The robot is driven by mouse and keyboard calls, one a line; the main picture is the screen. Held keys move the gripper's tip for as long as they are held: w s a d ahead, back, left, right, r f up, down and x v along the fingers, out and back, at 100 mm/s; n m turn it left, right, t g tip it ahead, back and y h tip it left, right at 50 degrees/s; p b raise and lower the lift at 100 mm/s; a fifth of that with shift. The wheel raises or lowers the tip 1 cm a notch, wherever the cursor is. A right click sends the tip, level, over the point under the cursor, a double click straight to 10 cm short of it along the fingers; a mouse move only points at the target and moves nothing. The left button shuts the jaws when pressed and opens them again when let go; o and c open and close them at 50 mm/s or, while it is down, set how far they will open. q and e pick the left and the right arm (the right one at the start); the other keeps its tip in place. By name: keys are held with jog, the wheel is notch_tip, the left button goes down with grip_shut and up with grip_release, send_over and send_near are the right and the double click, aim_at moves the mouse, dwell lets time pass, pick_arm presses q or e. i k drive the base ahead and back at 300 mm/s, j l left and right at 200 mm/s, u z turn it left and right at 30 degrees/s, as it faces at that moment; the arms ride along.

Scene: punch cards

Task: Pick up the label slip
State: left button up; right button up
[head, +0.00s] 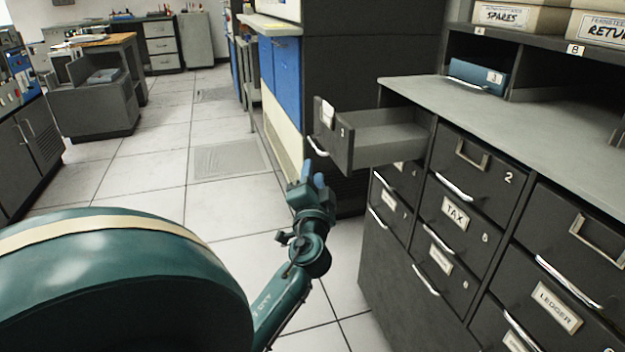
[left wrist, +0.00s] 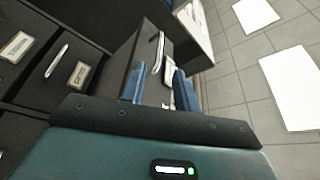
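A small white slip (head: 327,112), probably the label slip, shows at the upper left of the front of the pulled-out drawer marked 1 (head: 344,150). Any writing on it is too small to read. My left gripper (head: 312,170) is below and a little left of that drawer's front, with its blue fingers pointing up. In the left wrist view my left gripper (left wrist: 161,88) has its fingers apart, with the drawer's handle (left wrist: 158,52) beyond them. I see nothing held between them. My right gripper is not in view.
The dark cabinet (head: 400,290) has several closed drawers with handles, including TAX and LEDGER. Its grey top (head: 480,105) is mostly clear. A blue binder (head: 478,75) and boxes (head: 520,15) are on the shelving. Open tiled floor (head: 150,190) lies to the left.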

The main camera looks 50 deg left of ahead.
aim_at(327, 111)
jog(key=k+l, duration=0.15)
jog(key=k, duration=0.9)
